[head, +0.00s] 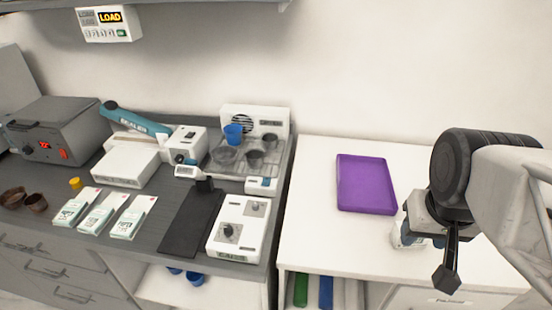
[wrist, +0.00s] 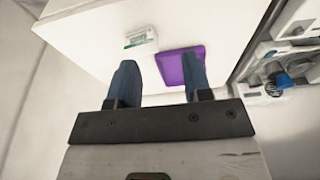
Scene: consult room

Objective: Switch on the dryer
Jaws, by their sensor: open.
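The unit that looks like the dryer is a white housing with a round fan grille (head: 242,122) at the back of the grey counter, with a clear tray in front holding cups. A small white control box (head: 262,186) with a bluish panel sits at its front right; its switch state is too small to read. My gripper (head: 446,262) is over the white table at the right, well away from the dryer. In the wrist view my gripper (wrist: 160,80) is open and empty, its two blue-grey fingers apart. Part of the dryer tray shows at that view's right edge.
A purple tray (head: 366,184) lies on the white table. A small white box (wrist: 140,38) is beside it, partly behind my gripper in the head view. A white knobbed unit (head: 239,228), dark mat (head: 190,222), sealer (head: 130,160) and grey oven (head: 62,130) crowd the counter.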

